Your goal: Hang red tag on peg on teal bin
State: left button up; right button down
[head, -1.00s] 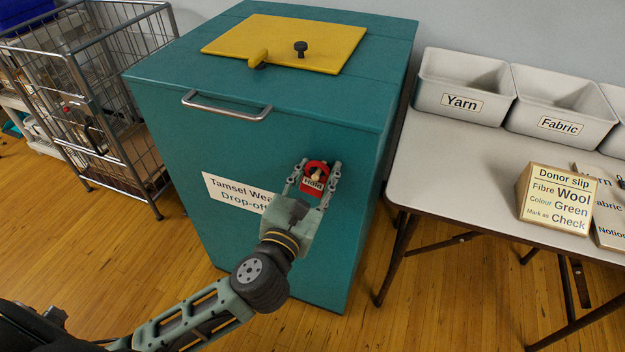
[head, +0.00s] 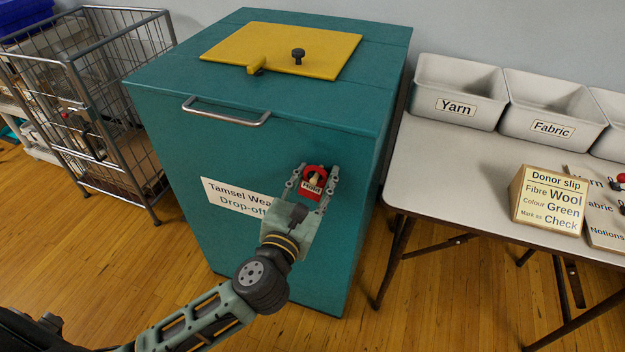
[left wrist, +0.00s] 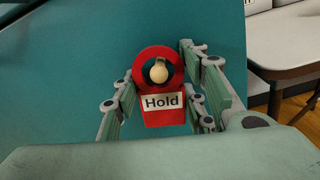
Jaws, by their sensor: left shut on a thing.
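The red tag (head: 314,171) has a round ring on top and a white label reading "Hold"; it also shows upright in the left wrist view (left wrist: 178,118). The peg (left wrist: 158,73), a pale knob on the front of the teal bin (head: 255,145), shows inside the ring's hole. The ring appears around the peg's end; how far along it sits I cannot tell. My left gripper (head: 313,178) is shut on the tag, one finger on each side, close against the bin's front. My right gripper is not in view.
The bin has a metal handle (head: 225,118), a yellow lid (head: 285,45) and a white sign (head: 232,196). A wire cart (head: 120,105) stands left. A table (head: 450,170) on the right holds grey trays, a donor slip block (head: 548,200) and a board with pegs.

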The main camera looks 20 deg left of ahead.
pick_arm(q)
jog(key=shift+w+a, duration=0.15)
jog(key=shift+w, duration=0.05)
jog(key=o, duration=0.8)
jog(key=shift+w+f, duration=0.1)
jog(key=shift+w, duration=0.15)
jog(key=shift+o, duration=0.4)
jog(key=shift+f, duration=0.15)
jog(key=shift+s, duration=0.15)
jog(key=s, duration=1.1)
jog(key=shift+s, duration=0.4)
